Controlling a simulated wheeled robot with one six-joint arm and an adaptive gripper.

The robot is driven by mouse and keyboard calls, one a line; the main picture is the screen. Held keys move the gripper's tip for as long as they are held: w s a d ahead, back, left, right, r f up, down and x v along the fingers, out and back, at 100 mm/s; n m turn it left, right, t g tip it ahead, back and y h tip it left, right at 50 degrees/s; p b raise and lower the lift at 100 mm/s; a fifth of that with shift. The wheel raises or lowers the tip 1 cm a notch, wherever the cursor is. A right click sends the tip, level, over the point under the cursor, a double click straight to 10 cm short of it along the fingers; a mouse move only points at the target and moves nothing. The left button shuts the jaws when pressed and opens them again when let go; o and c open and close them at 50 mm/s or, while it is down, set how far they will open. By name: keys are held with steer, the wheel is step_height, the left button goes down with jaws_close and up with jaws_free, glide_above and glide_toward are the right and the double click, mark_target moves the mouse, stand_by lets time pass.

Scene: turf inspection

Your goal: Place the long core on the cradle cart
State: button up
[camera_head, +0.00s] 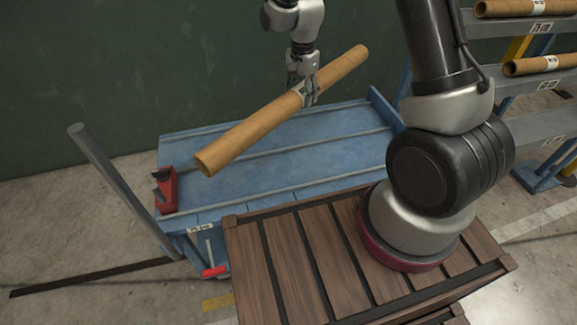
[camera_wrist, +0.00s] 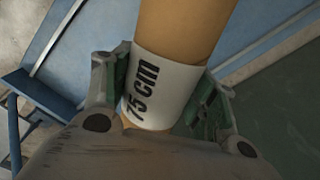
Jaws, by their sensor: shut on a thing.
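The long core (camera_head: 252,127) is a brown cardboard tube, hollow at its near end. In the wrist view the tube (camera_wrist: 182,32) bears a white band reading "75 cm". My gripper (camera_head: 306,92) is shut around the tube near its middle, over the band; in the wrist view my gripper's fingers (camera_wrist: 160,100) lie on both sides of it. The tube is held above the blue cradle cart (camera_head: 290,160), slanting from lower left to upper right. The cart's flat bed has raised grey rails running lengthwise, and I see no other core on it.
A red clamp-like part (camera_head: 166,190) stands at the cart's left end, beside a tilted grey post (camera_head: 115,180). A wooden slatted platform (camera_head: 300,255) adjoins the cart's near side. A rack (camera_head: 540,125) with labelled tubes stands at right. A dark green wall is behind.

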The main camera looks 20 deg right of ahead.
mark_target(288, 169)
steer(key=s+f+m, duration=0.2)
steer(key=s+f, duration=0.1)
steer(key=f, duration=0.1)
steer(key=s+a+f+m, duration=0.1)
steer(key=s+f+m, duration=0.1)
steer(key=f, duration=0.3)
steer(key=s+a+f+m, duration=0.1)
steer(key=s+f+m, duration=0.1)
steer(key=s+f, duration=0.2)
steer(key=shift+s+f+m, duration=0.1)
steer(key=shift+f+m, duration=0.3)
steer(key=shift+f, duration=2.5)
steer(key=o, duration=1.6)
steer(key=shift+f, duration=0.1)
